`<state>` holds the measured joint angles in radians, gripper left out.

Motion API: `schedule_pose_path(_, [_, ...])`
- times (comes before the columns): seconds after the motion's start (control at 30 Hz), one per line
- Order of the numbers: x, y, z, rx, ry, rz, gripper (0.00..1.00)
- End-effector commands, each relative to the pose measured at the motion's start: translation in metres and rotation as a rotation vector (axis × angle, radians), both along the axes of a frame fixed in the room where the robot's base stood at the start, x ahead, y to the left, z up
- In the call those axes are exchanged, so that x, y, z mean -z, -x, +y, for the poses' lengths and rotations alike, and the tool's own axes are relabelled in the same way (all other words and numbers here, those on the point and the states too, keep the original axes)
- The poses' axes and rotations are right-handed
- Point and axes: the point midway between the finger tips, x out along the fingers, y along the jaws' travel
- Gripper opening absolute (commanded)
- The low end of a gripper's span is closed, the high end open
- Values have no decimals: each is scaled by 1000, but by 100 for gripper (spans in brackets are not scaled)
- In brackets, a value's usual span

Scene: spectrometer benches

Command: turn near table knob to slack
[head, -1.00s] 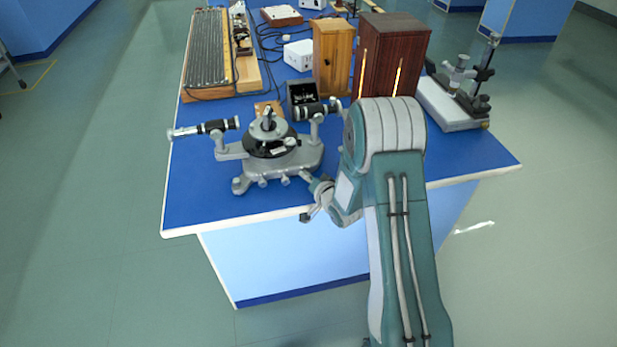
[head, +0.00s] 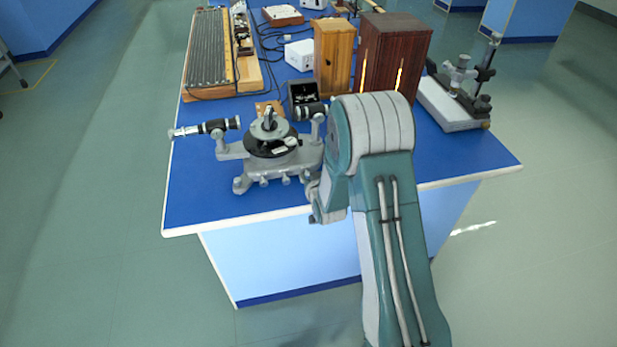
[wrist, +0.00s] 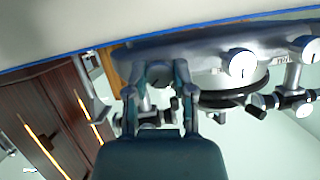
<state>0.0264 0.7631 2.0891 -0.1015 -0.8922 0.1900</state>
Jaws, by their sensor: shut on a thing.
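The grey spectrometer (head: 262,172) stands near the front edge of the blue table, with small knobs (head: 286,180) along its near side. In the wrist view, which is tilted and looks upside down, two pale round knobs (wrist: 241,65) show on its base to the right of my gripper. My gripper (wrist: 157,82) has one finger on each side of a dark round knob (wrist: 160,74) and is shut on it. In the head view my wrist is at the right end of the spectrometer base, and my arm hides the fingers and the held knob.
A dark brown cabinet (head: 397,58) and a lighter wooden box (head: 334,60) stand behind my arm. A microscope-like instrument (head: 458,95) is at the right. The telescope tube (head: 204,129) sticks out left. The table's left front corner is clear.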

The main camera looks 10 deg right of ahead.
Motion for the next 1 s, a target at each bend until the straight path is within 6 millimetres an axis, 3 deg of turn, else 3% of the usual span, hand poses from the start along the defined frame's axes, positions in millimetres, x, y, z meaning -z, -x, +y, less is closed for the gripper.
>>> schedule_pose_path(0.6, [0,-1,5,-3,580,-4,0])
schedule_pose_path(1.0, [0,-1,6,-5,855,-4,0])
